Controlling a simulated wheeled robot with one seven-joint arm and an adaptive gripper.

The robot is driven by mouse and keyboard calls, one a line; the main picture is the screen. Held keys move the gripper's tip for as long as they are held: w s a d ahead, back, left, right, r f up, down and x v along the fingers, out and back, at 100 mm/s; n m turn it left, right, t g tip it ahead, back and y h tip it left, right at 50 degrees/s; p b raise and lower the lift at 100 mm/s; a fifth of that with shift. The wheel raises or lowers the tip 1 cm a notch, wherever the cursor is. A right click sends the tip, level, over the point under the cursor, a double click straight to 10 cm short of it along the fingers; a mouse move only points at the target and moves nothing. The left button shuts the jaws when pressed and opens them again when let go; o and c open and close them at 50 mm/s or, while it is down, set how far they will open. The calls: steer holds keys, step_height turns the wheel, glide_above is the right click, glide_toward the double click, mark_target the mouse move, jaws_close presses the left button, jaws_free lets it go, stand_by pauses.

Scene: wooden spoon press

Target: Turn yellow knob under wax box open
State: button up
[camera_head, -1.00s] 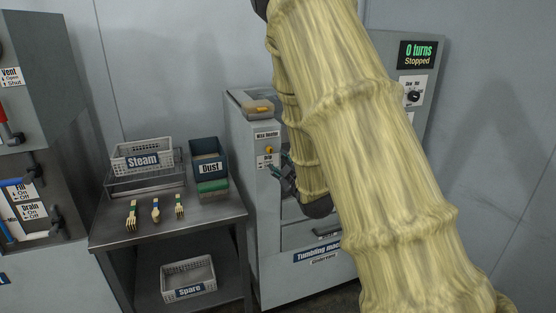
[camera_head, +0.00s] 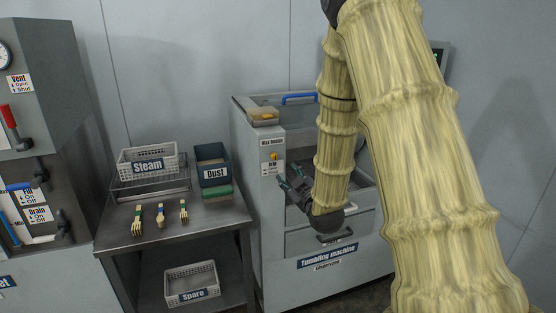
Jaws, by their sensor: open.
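The wax box (camera_head: 263,116), a small grey box with an orange-yellow block in it, sits on top of the tumbling machine at its left front corner. Below it, on the front panel under the wax label, is the small yellow knob (camera_head: 273,157). My gripper (camera_head: 286,177) is open, its dark teal-tipped fingers just below and right of the knob, close to the panel. I cannot tell whether a fingertip touches the panel. The gripper looks empty. The knob is in plain view, but too small to read its setting.
The tumbling machine (camera_head: 300,268) has a blue handle (camera_head: 299,98) on top and a front drawer. To the left, a metal table (camera_head: 225,214) holds a Steam basket (camera_head: 130,167), a Dust bin (camera_head: 211,178) and wooden utensils. A Spare basket (camera_head: 192,292) stands on its lower shelf.

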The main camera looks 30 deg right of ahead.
mark_target(275, 158)
steer(key=shift+w+r+m+t+p, duration=0.2)
steer(key=shift+m+p, duration=0.15)
steer(key=shift+m, duration=0.55)
steer(key=shift+w+r+m+t+p, duration=0.1)
steer(key=shift+w+r+m+p, duration=0.2)
steer(key=shift+m, duration=0.6)
steer(key=shift+w+r+m+t+p, duration=0.15)
steer(key=shift+m+p, duration=0.2)
steer(key=shift+m, duration=0.55)
steer(key=p+x, duration=0.2)
steer(key=x, duration=0.8)
steer(key=shift+w+f, duration=0.1)
steer(key=shift+w, duration=0.25)
jaws_close()
